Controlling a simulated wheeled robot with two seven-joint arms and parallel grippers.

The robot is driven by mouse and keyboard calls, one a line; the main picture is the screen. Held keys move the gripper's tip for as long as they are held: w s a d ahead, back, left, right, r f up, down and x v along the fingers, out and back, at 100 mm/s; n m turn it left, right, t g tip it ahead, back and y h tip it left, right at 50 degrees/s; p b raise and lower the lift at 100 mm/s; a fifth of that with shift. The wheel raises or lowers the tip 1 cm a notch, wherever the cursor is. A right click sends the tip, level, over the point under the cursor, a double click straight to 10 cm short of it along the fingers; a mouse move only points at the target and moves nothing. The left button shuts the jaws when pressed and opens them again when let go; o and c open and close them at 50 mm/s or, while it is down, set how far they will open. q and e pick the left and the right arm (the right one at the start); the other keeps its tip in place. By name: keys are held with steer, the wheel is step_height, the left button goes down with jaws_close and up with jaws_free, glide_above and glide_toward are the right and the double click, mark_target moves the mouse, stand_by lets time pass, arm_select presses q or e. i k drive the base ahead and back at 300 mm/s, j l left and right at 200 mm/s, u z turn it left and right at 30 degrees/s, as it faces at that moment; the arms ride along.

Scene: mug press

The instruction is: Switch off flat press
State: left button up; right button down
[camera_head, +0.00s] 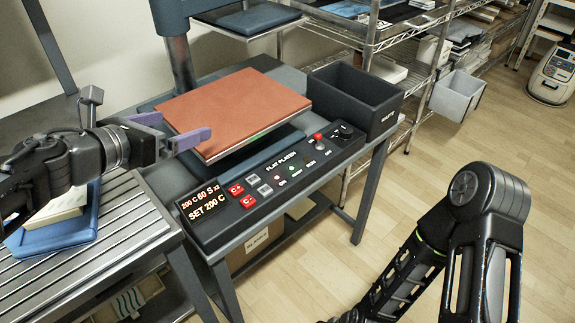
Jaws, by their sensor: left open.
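The flat press has an orange-brown platen (235,105) on a dark table. Its black control panel (275,165), marked "FLAT PLATEN", runs along the front edge. The display (205,205) is lit and reads about "200 C 60 S x2, SET 200 C". Red buttons (236,189) sit beside it, then small indicator lights. A red-topped switch (318,137) and a black knob (344,130) are at the panel's right end. My left gripper (186,123) is open and empty at the platen's left front corner, away from the switch. My right arm shows at lower right; its gripper is not visible.
A dark bin (355,98) stands just right of the panel. A slatted table (130,215) with a blue tray (60,236) is at left. Wire shelves (440,40) stand behind; the wooden floor at right is clear.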

mark_target(318, 137)
steer(key=k, duration=1)
